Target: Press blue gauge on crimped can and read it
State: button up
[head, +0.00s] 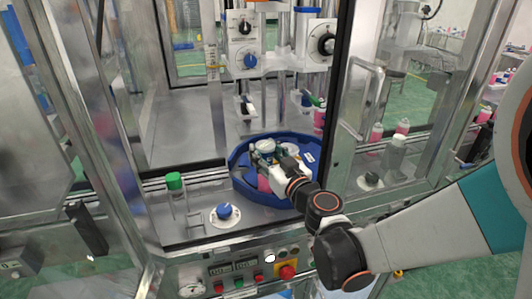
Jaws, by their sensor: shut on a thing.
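My gripper (266,158) reaches in from the right over a round blue tray (240,184) inside the machine. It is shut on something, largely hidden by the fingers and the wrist. A pale round top (265,146) shows at the fingers. I cannot tell whether it belongs to the gauge. A pink can (263,184) shows just below the gripper, partly covered by it. I cannot tell whether anything touches the can's top. No gauge face can be read at this size.
A green-capped piece (174,182) stands on the front ledge, left of the tray. A blue knob on a white disc (225,212) is beside it. A red button (287,272) is on the front panel. A dark door post (340,90) stands right of the tray. Pink cans (376,132) stand farther right.

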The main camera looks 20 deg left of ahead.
aim_at(265, 144)
dwell(0.6)
jog(key=shift+r+p, duration=1.75)
jog(key=shift+r, duration=0.75)
jog(key=v, duration=1.7)
jog(key=shift+s, duration=0.2)
